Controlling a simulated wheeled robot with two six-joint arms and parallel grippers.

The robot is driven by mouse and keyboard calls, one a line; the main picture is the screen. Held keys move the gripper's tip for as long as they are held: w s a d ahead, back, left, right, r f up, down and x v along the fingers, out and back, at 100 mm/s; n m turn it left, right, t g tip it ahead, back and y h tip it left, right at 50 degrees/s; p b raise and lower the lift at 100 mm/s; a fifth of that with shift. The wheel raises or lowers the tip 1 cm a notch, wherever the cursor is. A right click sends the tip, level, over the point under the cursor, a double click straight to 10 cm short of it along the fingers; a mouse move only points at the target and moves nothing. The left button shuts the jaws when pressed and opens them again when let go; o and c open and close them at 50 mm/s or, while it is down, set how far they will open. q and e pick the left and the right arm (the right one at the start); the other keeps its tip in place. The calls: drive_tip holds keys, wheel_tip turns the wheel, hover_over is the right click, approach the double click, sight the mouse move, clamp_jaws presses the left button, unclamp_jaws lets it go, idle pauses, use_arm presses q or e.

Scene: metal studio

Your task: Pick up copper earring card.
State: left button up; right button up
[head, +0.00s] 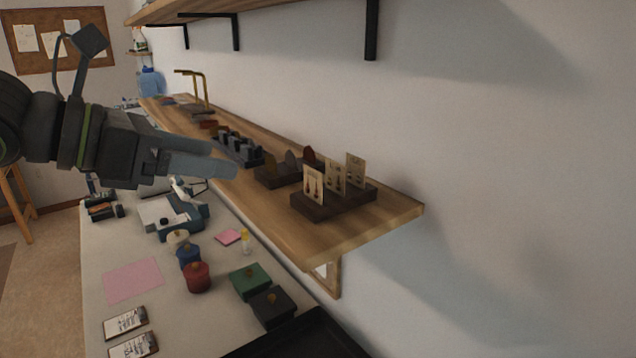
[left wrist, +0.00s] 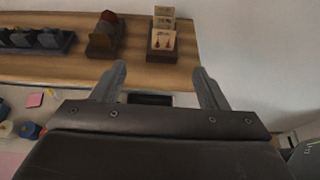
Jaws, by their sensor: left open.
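The earring cards stand upright in a dark wooden holder (head: 330,204) near the right end of the wall shelf. The front card (head: 313,185) is tan with a pair of reddish, copper-looking drops; in the left wrist view this card (left wrist: 163,41) is nearest my jaws. Two more cards (head: 355,168) stand behind it. My left gripper (head: 208,160) is open and empty, to the left of the holder. In the left wrist view my left gripper (left wrist: 158,82) has its fingers spread, with the holder beyond the fingertips. My right gripper is in neither view.
The shelf (head: 370,219) also bears a dark rack with brown pieces (head: 272,172), a black rack (head: 240,150) and a brass stand (head: 198,88). A wall (head: 520,180) closes the right side. Below, a workbench (head: 120,250) carries small colored boxes.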

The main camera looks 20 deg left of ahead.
use_arm(q)
drive_tip(key=p, duration=0.5)
approach(312, 179)
drive_tip(key=shift+w+a+r+p+x, duration=0.1)
drive_tip(key=shift+p+x, duration=0.15)
drive_tip(key=shift+x, duration=0.55)
drive_tip(key=shift+w+a+r+p+x, duration=0.15)
drive_tip(key=shift+p+x, duration=0.15)
drive_tip(key=shift+x, duration=0.5)
drive_tip(key=shift+w+r+p+x, duration=0.1)
drive_tip(key=shift+p+x, duration=0.15)
drive_tip(key=shift+x, duration=0.55)
drive_tip(key=shift+w+d+f, duration=0.1)
drive_tip(key=shift+f, duration=0.05)
drive_tip(key=shift+d, duration=0.1)
drive_tip(key=shift+w+d+f+p, duration=0.75)
drive_tip(key=shift+d+p, duration=0.1)
drive_tip(key=shift+d, duration=0.1)
drive_tip(key=shift+x, duration=1.15)
